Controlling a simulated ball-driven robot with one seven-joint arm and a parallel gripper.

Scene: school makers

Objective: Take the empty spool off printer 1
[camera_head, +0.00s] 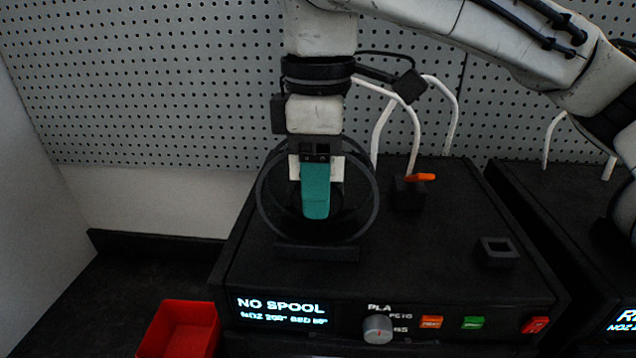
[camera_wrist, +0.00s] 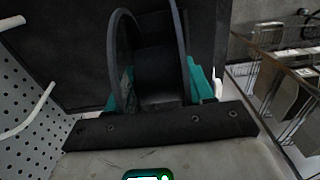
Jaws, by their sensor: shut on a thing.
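The empty spool (camera_head: 262,205) is a dark, thin-rimmed reel with no filament showing. It stands upright above the left part of the black printer's top (camera_head: 420,255), over a black holder base (camera_head: 316,252). I cannot tell whether its lower rim touches the base. My gripper (camera_head: 315,205) points down, its teal fingers shut on the spool. In the wrist view the spool (camera_wrist: 155,62) sits between the two teal fingers (camera_wrist: 160,90) of my gripper. The printer's display (camera_head: 282,311) reads NO SPOOL. No printer number is legible.
A red bin (camera_head: 180,330) stands at the front left. An orange-topped black part (camera_head: 410,188) and a small square black socket (camera_head: 496,252) are on the printer top. White tubes (camera_head: 385,130) rise behind, before a pegboard wall (camera_head: 150,80). Another printer (camera_head: 560,220) is at right.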

